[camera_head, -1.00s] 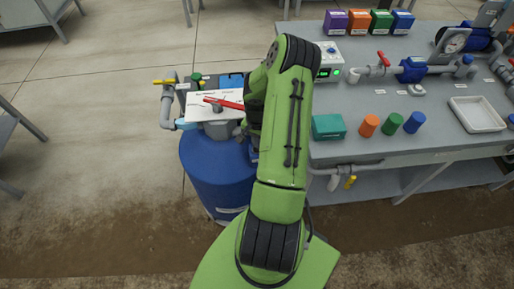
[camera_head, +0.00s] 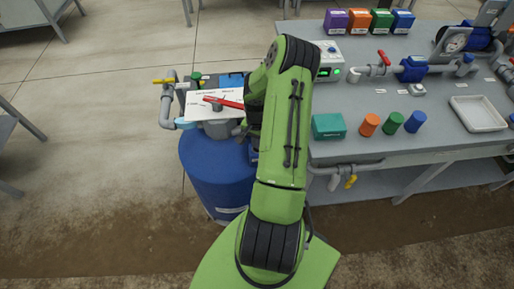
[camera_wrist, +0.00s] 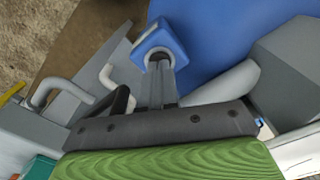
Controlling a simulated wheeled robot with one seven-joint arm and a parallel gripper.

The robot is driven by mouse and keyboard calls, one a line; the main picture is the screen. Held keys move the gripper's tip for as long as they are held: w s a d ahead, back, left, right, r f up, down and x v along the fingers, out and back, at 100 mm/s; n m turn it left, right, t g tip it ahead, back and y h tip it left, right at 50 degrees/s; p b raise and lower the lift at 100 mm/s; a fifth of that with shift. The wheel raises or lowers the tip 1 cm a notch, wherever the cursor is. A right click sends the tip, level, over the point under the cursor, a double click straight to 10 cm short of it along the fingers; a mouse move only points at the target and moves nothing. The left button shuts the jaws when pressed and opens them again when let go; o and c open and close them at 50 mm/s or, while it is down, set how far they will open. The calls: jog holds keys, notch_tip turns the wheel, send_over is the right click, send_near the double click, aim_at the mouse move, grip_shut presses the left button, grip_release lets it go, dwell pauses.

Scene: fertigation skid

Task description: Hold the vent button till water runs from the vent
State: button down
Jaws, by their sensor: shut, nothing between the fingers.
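In the wrist view, my gripper (camera_wrist: 158,68) is shut and empty. Its narrow grey fingers reach to a square blue block (camera_wrist: 174,33) with a pale opening, in front of a large blue surface. I cannot tell whether the fingertips touch the block or lie over it. In the head view my green arm hides the gripper, at the right side of a blue drum (camera_head: 215,180) with a grey top. I cannot make out the vent button for certain, and no running water shows.
On the drum's top are a white sign (camera_head: 203,103), a red lever (camera_head: 225,102) and a yellow-handled valve (camera_head: 163,81). The grey bench (camera_head: 435,140) at right holds a control box (camera_head: 328,62), a teal box (camera_head: 328,126), colored caps and a white tray (camera_head: 478,113). Floor left of the drum is clear.

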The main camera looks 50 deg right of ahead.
jog(key=shift+f+b, duration=0.45)
jog(key=shift+f, duration=0.2)
jog(key=shift+r, duration=0.15)
dwell(4.4)
notch_tip(320, 180, up, 7)
jog(key=p, duration=0.5)
dwell(0.5)
